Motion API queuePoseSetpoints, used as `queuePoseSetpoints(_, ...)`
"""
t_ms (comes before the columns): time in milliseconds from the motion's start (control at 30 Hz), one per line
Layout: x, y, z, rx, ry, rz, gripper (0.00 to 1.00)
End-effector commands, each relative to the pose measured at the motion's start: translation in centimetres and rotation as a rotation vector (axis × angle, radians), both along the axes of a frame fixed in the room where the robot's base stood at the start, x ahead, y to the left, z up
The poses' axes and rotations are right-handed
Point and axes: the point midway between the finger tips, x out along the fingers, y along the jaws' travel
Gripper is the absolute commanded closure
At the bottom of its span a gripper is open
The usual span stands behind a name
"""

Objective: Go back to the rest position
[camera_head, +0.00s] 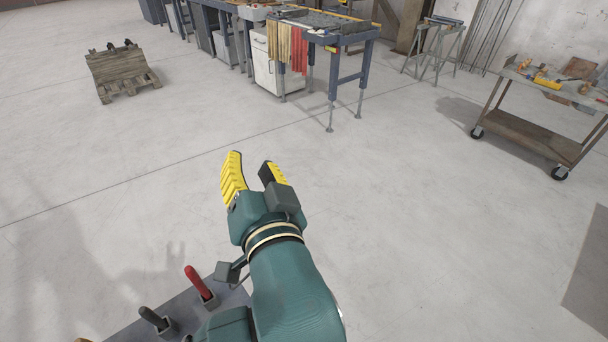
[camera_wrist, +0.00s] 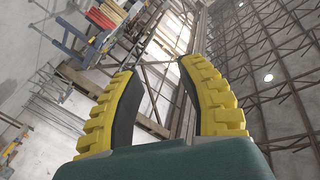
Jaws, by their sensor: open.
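My gripper (camera_head: 253,172) has yellow ribbed fingers with dark inner pads. In the head view it is raised over the open floor near the picture's middle, pointing away from me. In the wrist view my gripper (camera_wrist: 160,72) has its fingers spread apart with nothing between them. It touches nothing that I can see.
A tool rack (camera_head: 190,312) with red-handled and dark-handled tools is at the lower left. A workbench (camera_head: 345,40) with hanging red and tan cloths stands at the back. A wheeled cart (camera_head: 525,130) is at right, a wooden pallet (camera_head: 130,90) at far left. The middle floor is clear.

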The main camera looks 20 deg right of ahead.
Motion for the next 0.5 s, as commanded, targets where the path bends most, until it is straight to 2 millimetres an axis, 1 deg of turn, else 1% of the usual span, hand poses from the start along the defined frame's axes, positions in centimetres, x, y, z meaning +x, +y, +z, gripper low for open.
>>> queuePoseSetpoints(33,-3.4,-1.7,2.4,-0.149,-0.123,-0.033,0.61)
queuePoseSetpoints(67,-5.2,-2.4,3.7,-0.237,-0.188,-0.055,0.61)
queuePoseSetpoints(100,-7.4,-3.2,5.3,-0.340,-0.260,-0.089,0.61)
queuePoseSetpoints(200,-11.5,-4.4,7.8,-0.515,-0.373,-0.160,0.61)
queuePoseSetpoints(300,-12.9,-4.8,8.6,-0.580,-0.410,-0.190,0.61)
queuePoseSetpoints(500,-12.9,-4.7,8.7,-0.584,-0.411,-0.191,0.61)
